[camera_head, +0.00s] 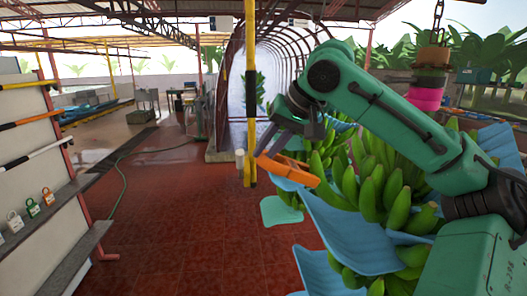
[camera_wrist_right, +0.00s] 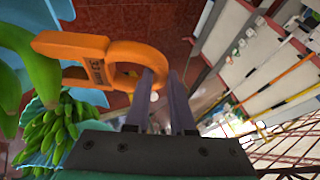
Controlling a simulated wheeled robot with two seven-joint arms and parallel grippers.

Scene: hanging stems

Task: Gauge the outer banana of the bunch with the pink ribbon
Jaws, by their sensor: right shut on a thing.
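The banana bunch (camera_head: 372,185) hangs at the right of the head view, with several hands of green bananas and blue sheets between them. A pink ribbon (camera_head: 426,97) is around its stem near the top. My right gripper (camera_head: 272,150) is left of the bunch, shut on an orange gauge (camera_head: 287,169). The gauge's open jaw points toward the bananas, and I see no clear contact. In the right wrist view, the gauge (camera_wrist_right: 95,47) has its ring end at the fingers (camera_wrist_right: 160,78), with green bananas (camera_wrist_right: 50,130) at left. My arm hides part of the bunch.
A blue sheet (camera_head: 350,235) juts out below the gauge. A yellow and black post (camera_head: 251,110) stands behind my gripper. A shelf unit (camera_head: 45,245) at left holds small white, green and orange tools (camera_head: 32,208). The red tiled floor (camera_head: 190,230) between is clear.

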